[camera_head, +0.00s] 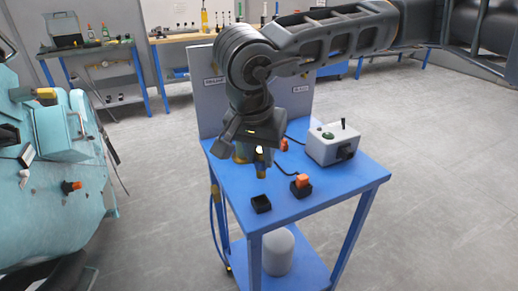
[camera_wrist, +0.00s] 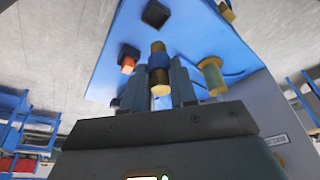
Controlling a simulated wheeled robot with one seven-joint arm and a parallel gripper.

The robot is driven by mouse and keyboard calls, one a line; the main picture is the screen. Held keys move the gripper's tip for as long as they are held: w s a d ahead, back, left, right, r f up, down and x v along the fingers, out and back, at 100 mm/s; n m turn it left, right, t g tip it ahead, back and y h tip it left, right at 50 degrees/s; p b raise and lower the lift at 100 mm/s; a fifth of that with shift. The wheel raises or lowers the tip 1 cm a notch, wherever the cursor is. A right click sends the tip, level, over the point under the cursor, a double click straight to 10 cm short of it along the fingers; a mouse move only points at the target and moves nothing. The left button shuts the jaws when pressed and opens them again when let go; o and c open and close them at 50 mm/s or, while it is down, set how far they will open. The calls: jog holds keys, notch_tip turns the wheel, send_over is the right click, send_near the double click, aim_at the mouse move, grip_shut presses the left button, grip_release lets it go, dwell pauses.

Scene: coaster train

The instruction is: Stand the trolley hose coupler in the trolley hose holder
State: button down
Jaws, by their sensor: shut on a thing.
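My gripper (camera_head: 258,152) is shut on a stubby brass coupler with a blue band (camera_head: 261,166), held upright above the blue trolley top. In the wrist view the coupler (camera_wrist: 158,62) sits between the two fingers (camera_wrist: 158,88). A small black square cup, apparently the hose holder (camera_head: 261,204), stands empty near the trolley's front edge. It is also in the wrist view (camera_wrist: 155,14), apart from the coupler. The coupler's lower end is nearer the back than the cup. I cannot tell its exact height above the top.
An orange plug in a black socket (camera_head: 301,186) stands right of the cup. A grey box with a green button (camera_head: 333,143) is behind it. A brass spool-like fitting (camera_wrist: 212,75) stands beside my gripper. A blue hose (camera_head: 219,215) hangs at the trolley's left. A grey back panel (camera_head: 298,98) rises behind.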

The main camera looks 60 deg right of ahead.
aim_at(259, 179)
jog(key=shift+f+b, duration=0.1)
jog(key=shift+b, duration=0.65)
notch_tip(259, 179, down, 5)
jog(key=b, duration=0.6)
jog(key=shift+f, duration=0.2)
jog(key=shift+b, duration=1.65)
dwell(1.3)
jog(key=shift+f+b, duration=1.6)
jog(key=shift+b, duration=0.35)
dwell(0.7)
jog(key=shift+r, duration=0.2)
